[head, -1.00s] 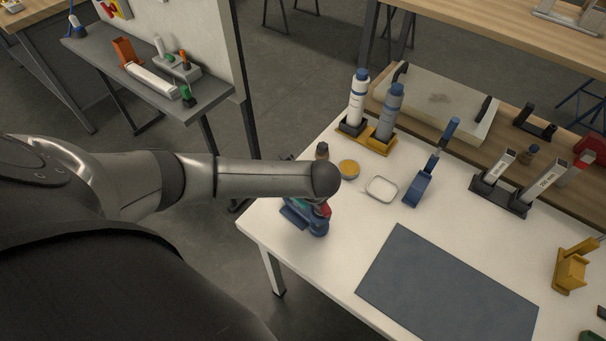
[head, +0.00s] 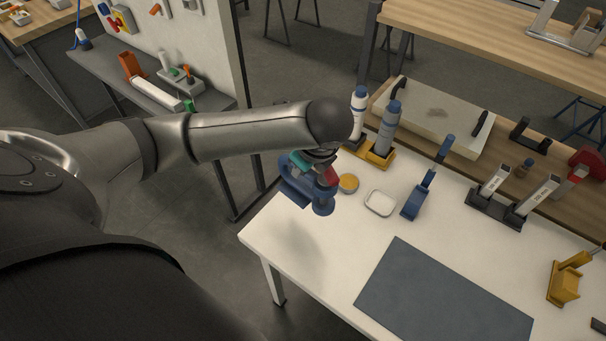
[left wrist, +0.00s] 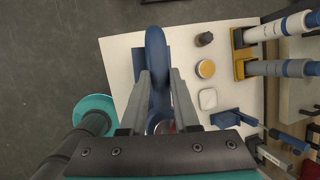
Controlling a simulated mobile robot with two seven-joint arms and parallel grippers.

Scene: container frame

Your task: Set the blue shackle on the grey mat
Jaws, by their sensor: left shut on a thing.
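The blue shackle (head: 322,204) is held in my left gripper (head: 318,182) above the left end of the white table, with a soft shadow below it on the tabletop. In the left wrist view the shackle (left wrist: 155,45) stands out between the two grey fingers of the gripper (left wrist: 160,78), which are shut on it. My forearm and the gripper hide part of it. The grey mat (head: 445,295) lies flat and empty on the front of the table, to the right of the shackle. My right gripper is not in view.
Behind the shackle on the white table (head: 275,235) are a yellow-topped round tin (head: 348,183), a white dish (head: 380,203) and a blue tool (head: 418,200). Two bottles (head: 388,128) stand in holders further back. A yellow block (head: 565,283) stands right of the mat.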

